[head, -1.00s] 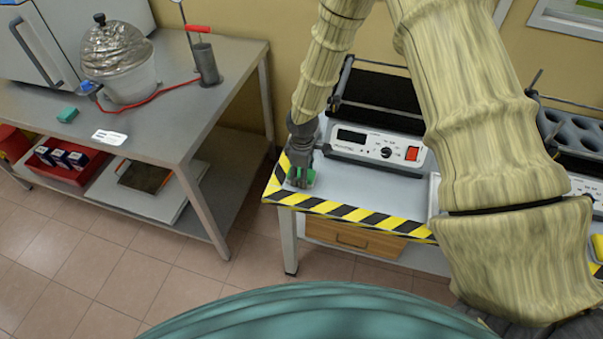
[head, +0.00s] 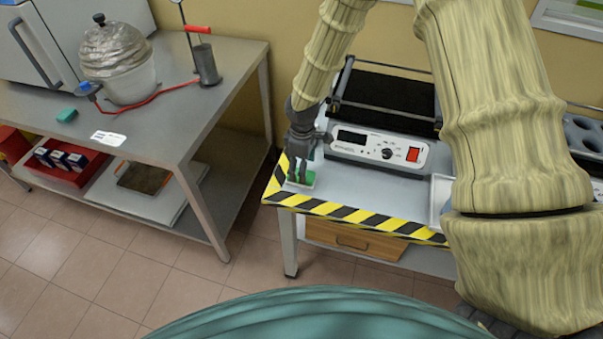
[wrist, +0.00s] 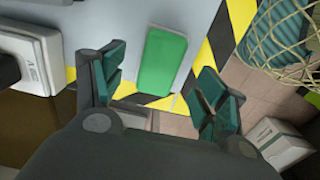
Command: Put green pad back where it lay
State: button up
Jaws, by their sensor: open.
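A green pad (head: 309,179) lies flat on the striped-edge bench (head: 345,192), near its left front corner. In the wrist view the green pad (wrist: 163,62) shows whole on the pale bench top, close to the yellow-black edge tape. My gripper (head: 299,176) is just above the pad and hides part of it in the head view. In the wrist view my gripper (wrist: 161,84) has its fingers spread wide, with the pad showing in the gap between them and apart from both. A second, teal-green block (head: 67,115) lies on the left metal table.
A device with a display and red switch (head: 380,148) stands just behind my gripper. A pale tray (head: 440,198) is to the right. The left table (head: 165,125) holds a foil-covered vessel (head: 125,70); a floor gap separates it from the bench.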

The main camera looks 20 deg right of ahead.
notch_tip(320, 180, up, 8)
jog(key=b, duration=0.1)
jog(key=shift+f, duration=0.15)
dwell(0.5)
